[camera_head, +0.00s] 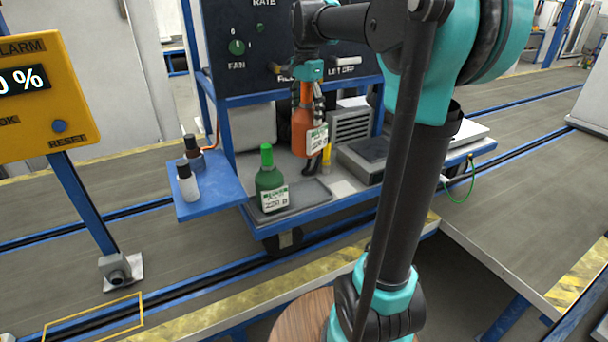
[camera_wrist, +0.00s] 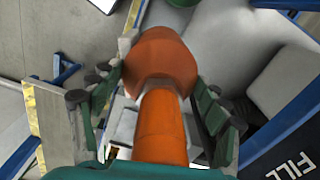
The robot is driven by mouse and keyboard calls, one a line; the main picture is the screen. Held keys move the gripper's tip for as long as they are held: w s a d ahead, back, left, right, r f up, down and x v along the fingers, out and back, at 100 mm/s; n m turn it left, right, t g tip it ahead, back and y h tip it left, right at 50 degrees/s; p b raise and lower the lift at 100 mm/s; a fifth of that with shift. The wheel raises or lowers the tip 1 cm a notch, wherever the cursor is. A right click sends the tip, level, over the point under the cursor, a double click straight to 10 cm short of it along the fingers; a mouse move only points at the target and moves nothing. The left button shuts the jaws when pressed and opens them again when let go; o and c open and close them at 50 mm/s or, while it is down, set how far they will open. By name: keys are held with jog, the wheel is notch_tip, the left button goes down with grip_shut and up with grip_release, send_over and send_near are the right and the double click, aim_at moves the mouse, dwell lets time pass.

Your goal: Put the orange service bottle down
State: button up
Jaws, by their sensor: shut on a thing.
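The orange service bottle (camera_head: 302,133) hangs upright in my gripper (camera_head: 308,92), over the cart's lower deck. It has a white label on its front. In the wrist view the orange bottle (camera_wrist: 162,75) fills the middle, with its neck towards the camera. The fingers of my gripper (camera_wrist: 158,105) stand on both sides of it. Whether the bottle's base touches the deck cannot be told. A green bottle (camera_head: 271,190) with a label stands on a dark tray (camera_head: 312,192) on the deck, left of the orange one.
Two small dark-capped bottles (camera_head: 188,184) stand on a blue side shelf (camera_head: 212,192). A grey box (camera_head: 362,160) sits to the right of the orange bottle. The dark control panel (camera_head: 262,50) rises behind. The tray has bare room right of the green bottle.

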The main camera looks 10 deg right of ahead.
aim_at(306, 126)
notch_tip(306, 126, down, 17)
jog(key=shift+r, duration=0.2)
dwell(0.3)
jog(key=shift+f, duration=0.1)
jog(key=o, duration=1.9)
notch_tip(306, 126, up, 12)
jog(key=shift+r, duration=0.15)
